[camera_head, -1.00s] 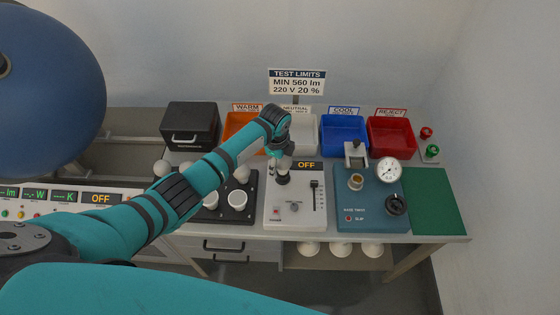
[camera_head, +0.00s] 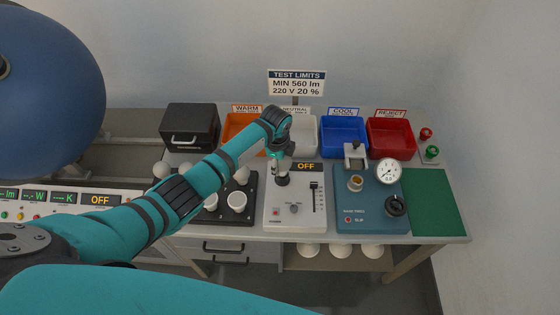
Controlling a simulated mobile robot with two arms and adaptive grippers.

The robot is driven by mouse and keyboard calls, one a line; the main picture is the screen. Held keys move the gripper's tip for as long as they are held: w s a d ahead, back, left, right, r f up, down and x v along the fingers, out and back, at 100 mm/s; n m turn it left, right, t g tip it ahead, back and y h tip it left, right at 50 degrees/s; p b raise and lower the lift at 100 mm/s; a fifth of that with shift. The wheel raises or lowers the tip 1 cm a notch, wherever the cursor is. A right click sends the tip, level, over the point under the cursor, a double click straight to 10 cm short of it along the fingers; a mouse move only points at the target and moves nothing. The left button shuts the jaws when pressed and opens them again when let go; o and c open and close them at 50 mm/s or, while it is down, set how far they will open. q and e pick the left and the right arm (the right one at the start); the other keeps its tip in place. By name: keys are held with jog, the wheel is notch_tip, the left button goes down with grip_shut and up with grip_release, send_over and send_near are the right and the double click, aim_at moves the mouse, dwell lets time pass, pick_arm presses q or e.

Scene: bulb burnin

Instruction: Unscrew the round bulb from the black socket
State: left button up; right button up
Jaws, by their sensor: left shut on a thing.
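My left gripper (camera_head: 282,164) points down over the white tester panel and is shut on the round bulb, which its fingers mostly hide. The black socket (camera_head: 282,181) shows just below the fingertips, on the upper left of the white tester (camera_head: 275,213). The bulb appears to be at the socket; I cannot tell how far its thread is in. The tester's display (camera_head: 306,167) reads OFF. My right gripper is not in view.
A black tray (camera_head: 248,217) with several white bulbs lies left of the tester. A blue torque device (camera_head: 372,222) with a gauge stands to the right. Orange, white, blue (camera_head: 344,149) and red bins (camera_head: 391,151) line the back. A green mat (camera_head: 434,201) is clear.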

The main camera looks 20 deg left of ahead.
pick_arm(q)
jog(key=n, duration=0.6)
jog(key=shift+s+d+f+y, duration=0.1)
jog(key=shift+s+d+y, duration=0.15)
jog(key=shift+s+y, duration=0.05)
jog(key=shift+c, duration=0.2)
jog(key=n, duration=0.5)
jog(key=shift+s+d+g+y, duration=0.15)
jog(key=shift+g+y, duration=0.15)
jog(key=shift+g, duration=0.1)
jog(key=n, duration=0.5)
jog(key=shift+d+g, duration=0.15)
jog(key=shift+g, duration=0.15)
jog(key=n, duration=0.6)
jog(key=shift+s+d+g, duration=0.1)
jog(key=shift+g, duration=0.3)
jog(key=o, duration=1.1)
jog(key=shift+s+r, duration=0.2)
jog(key=shift+r, duration=0.05)
jog(key=shift+o, duration=0.2)
jog(key=shift+w, duration=0.1)
